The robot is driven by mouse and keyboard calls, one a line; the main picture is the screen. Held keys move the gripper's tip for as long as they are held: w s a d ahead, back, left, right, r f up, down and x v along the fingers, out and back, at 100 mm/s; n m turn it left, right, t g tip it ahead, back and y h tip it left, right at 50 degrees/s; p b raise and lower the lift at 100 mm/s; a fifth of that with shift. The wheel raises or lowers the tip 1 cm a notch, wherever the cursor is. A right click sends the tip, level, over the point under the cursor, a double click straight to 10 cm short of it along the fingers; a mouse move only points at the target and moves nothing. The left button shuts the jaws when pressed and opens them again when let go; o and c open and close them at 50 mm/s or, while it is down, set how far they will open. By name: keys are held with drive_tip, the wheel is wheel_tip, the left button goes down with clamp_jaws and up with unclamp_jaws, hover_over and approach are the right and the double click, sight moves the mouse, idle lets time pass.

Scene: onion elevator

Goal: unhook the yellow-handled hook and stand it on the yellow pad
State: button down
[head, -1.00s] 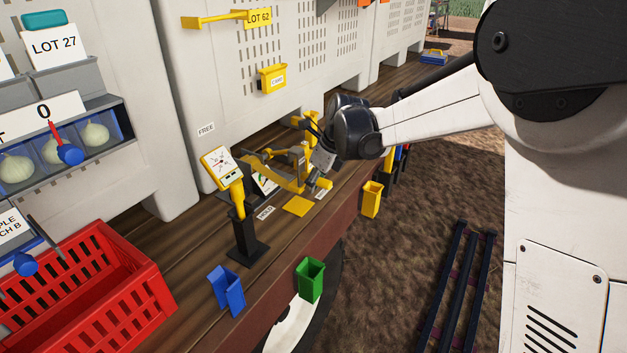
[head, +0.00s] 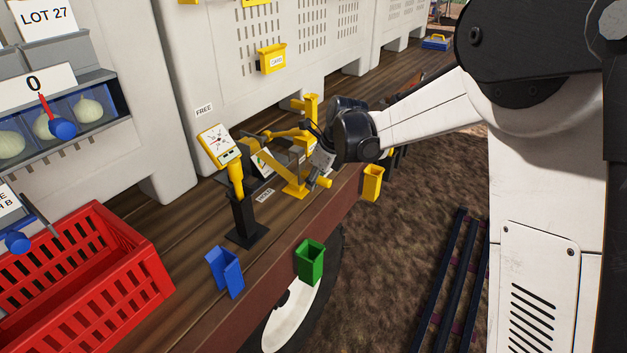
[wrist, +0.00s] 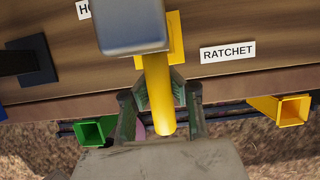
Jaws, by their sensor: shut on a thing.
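My gripper (wrist: 160,115) is shut around the yellow handle (wrist: 158,85), which runs between its two fingers in the wrist view. A grey block (wrist: 130,28) adjoins the handle's far end. The yellow pad (wrist: 176,38) shows partly behind the handle, to the left of the RATCHET label. In the head view, the handle's end (head: 325,182) sticks out below my gripper (head: 319,168), close over the pad (head: 294,192). I cannot tell whether the held piece touches the pad. The hook end is hidden among yellow parts.
A yellow post (head: 311,108) stands just behind my gripper. A dial gauge on a black stand (head: 244,218) is to the left. Blue (head: 225,271), green (head: 310,262) and yellow (head: 372,183) bins hang along the deck's front edge. A red crate (head: 145,265) sits front left.

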drive_tip(key=c, duration=1.8)
unclamp_jaws()
drive_tip(key=shift+o, duration=0.2)
drive_tip(key=v, duration=1.1)
drive_tip(key=shift+r, duration=0.15)
drive_tip(key=shift+s+d+r, duration=0.25)
drive_tip(key=shift+d+r, duration=0.1)
drive_tip(key=s+d+r+n+t+h+b, duration=0.1)
drive_tip(key=s+d+n, duration=0.5)
drive_tip(key=s, duration=0.2)
drive_tip(key=s+d+r+n+t+h+b, duration=0.1)
drive_tip(key=s+d+r+n+t+b, duration=0.1)
drive_tip(key=s+d+n, duration=0.5)
drive_tip(key=s+d+f+n+t+b, duration=0.1)
drive_tip(key=s+d+f+n, duration=0.2)
drive_tip(key=s, duration=0.5)
drive_tip(key=s+d+f+n+t+h+b, duration=0.1)
drive_tip(key=s+d+f+n, duration=0.2)
drive_tip(key=s+f+n, duration=0.2)
drive_tip(key=s+n, duration=0.3)
drive_tip(key=shift+h, duration=0.3)
